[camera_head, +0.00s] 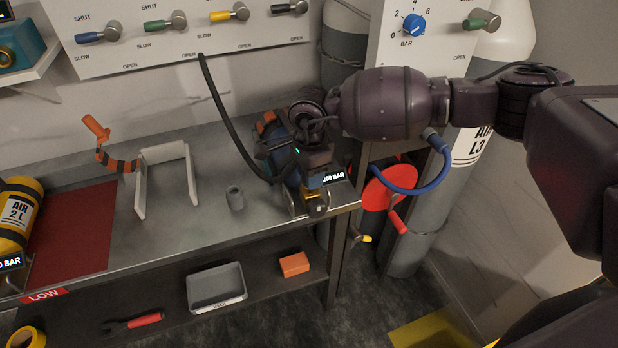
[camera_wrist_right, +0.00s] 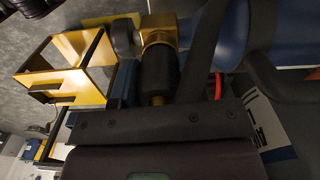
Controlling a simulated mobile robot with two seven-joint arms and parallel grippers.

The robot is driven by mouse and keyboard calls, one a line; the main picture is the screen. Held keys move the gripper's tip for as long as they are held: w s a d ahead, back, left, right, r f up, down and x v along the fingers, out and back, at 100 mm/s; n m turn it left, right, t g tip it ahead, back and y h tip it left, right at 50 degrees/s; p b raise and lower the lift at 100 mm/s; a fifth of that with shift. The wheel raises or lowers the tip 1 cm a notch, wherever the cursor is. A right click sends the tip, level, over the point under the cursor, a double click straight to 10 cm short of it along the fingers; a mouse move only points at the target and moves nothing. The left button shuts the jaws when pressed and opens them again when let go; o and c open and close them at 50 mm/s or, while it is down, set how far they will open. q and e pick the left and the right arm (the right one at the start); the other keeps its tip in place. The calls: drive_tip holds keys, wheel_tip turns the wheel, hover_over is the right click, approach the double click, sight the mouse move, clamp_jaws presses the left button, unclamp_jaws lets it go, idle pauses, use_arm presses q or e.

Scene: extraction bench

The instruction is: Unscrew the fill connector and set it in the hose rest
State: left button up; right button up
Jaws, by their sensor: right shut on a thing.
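The fill connector is a brass block (camera_wrist_right: 160,38) with a black grip (camera_wrist_right: 159,72) in the right wrist view. My right gripper (camera_wrist_right: 162,82) is shut on the black grip. In the head view my right gripper (camera_head: 314,178) is at the bench's right front corner, over a blue cylinder (camera_head: 277,142) lying in a cradle. A little brass (camera_head: 315,197) shows below it. The wrist hides most of the connector's thread. A black hose (camera_head: 225,115) runs down to it from the panel. A short grey cup (camera_head: 235,201) stands upright and empty on the bench; it may be the hose rest.
A white bracket (camera_head: 141,194) and an orange-handled strap (camera_head: 115,160) stand left of the cup. A red mat (camera_head: 73,235) and yellow AIR cylinder (camera_head: 18,215) are further left. The valve panel (camera_head: 195,45) is behind. A tall grey cylinder (camera_head: 425,210) stands right. Bare bench surrounds the cup.

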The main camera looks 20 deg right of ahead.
drive_tip(key=n+b, duration=0.1)
drive_tip(key=n, duration=0.2)
drive_tip(key=shift+f, duration=0.15)
drive_tip(key=shift+n+b, duration=0.45)
drive_tip(key=shift+n, duration=0.55)
drive_tip(key=shift+r+n, duration=0.2)
drive_tip(key=shift+n, duration=0.1)
use_arm(q)
drive_tip(key=shift+w+d+f, duration=0.2)
drive_tip(key=shift+w+f, duration=0.1)
drive_tip(key=shift+w, duration=0.35)
use_arm(e)
drive_tip(key=o, duration=1.1)
drive_tip(key=shift+c, duration=0.2)
use_arm(q)
drive_tip(key=shift+s+f, duration=0.1)
